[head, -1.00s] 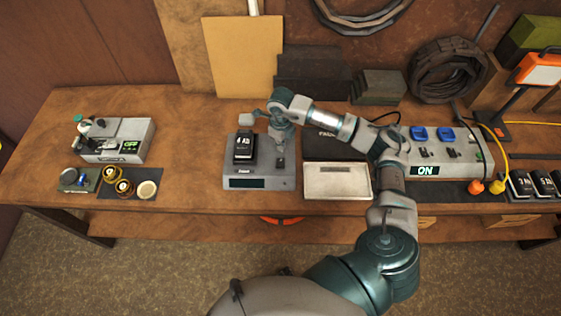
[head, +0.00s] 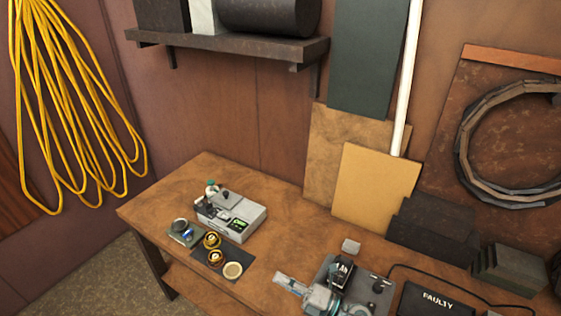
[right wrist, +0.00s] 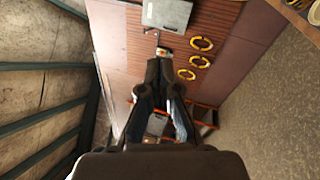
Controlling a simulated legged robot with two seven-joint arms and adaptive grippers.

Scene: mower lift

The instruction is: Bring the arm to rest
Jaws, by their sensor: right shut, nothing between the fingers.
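My left gripper is in neither view.
A dark battery (head: 341,273) stands on the grey dock (head: 376,300). A grey boxed device (head: 250,216) and small round parts (head: 233,270) sit left on the wooden bench (head: 160,210). A small grey block (head: 350,246) lies behind the dock. Yellow cable (head: 75,120) hangs at left.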

